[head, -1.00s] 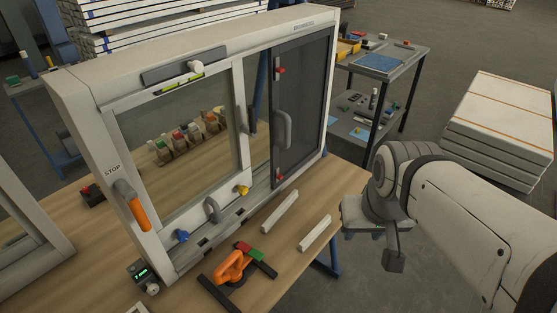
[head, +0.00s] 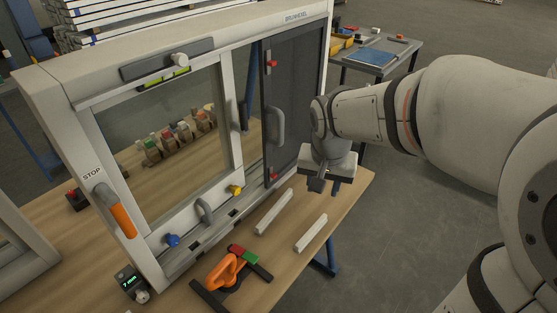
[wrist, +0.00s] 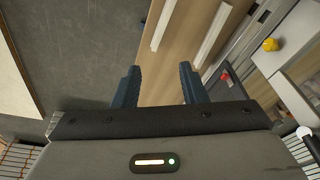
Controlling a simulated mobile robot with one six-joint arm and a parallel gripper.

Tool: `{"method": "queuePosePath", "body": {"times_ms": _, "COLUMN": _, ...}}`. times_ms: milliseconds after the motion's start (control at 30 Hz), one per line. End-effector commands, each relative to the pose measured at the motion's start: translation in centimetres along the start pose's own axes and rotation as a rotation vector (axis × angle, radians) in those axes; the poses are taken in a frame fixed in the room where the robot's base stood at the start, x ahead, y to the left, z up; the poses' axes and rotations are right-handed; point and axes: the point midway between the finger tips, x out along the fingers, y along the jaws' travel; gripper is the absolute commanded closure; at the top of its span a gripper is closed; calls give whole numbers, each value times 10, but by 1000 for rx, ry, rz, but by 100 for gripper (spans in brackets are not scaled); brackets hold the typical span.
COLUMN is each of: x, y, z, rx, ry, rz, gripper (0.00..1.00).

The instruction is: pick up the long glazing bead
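Two white bar-like beads lie on the wooden bench in front of the window frame. The one nearer the frame, the long bead (head: 274,212), looks slightly longer. The other, shorter bead (head: 311,233) lies near the bench's front edge. In the wrist view the long bead (wrist: 212,35) is at upper right and the shorter bead (wrist: 163,25) left of it, cut by the top edge. My gripper (head: 329,187) is above the bench's right end, beyond both beads. In the wrist view my gripper (wrist: 159,84) is open, with nothing between its fingers.
The window frame (head: 172,252) stands along the bench's back, with handles, a yellow knob (head: 236,190) and a blue knob (head: 172,240) protruding. An orange-handled tool (head: 222,270) lies left of the beads. Open floor lies right of the bench.

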Motion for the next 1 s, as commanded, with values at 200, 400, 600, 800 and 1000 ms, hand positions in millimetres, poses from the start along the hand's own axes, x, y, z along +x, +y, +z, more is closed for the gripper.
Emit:
{"method": "queuePosePath", "body": {"times_ms": 200, "x": 81, "y": -72, "z": -42, "rx": 140, "ry": -35, "rz": 37, "gripper": 62}}
{"method": "queuePosePath", "body": {"times_ms": 400, "x": 146, "y": -125, "z": -56, "rx": 246, "ry": -45, "rz": 64, "gripper": 62}}
{"method": "queuePosePath", "body": {"times_ms": 600, "x": 178, "y": -149, "z": -59, "rx": 296, "ry": -46, "rz": 76, "gripper": 62}}
{"method": "queuePosePath", "body": {"times_ms": 800, "x": 199, "y": -150, "z": -58, "rx": 305, "ry": -47, "rz": 78, "gripper": 62}}
{"method": "queuePosePath", "body": {"times_ms": 1000, "x": 221, "y": -143, "z": -57, "rx": 304, "ry": -49, "rz": 80, "gripper": 62}}
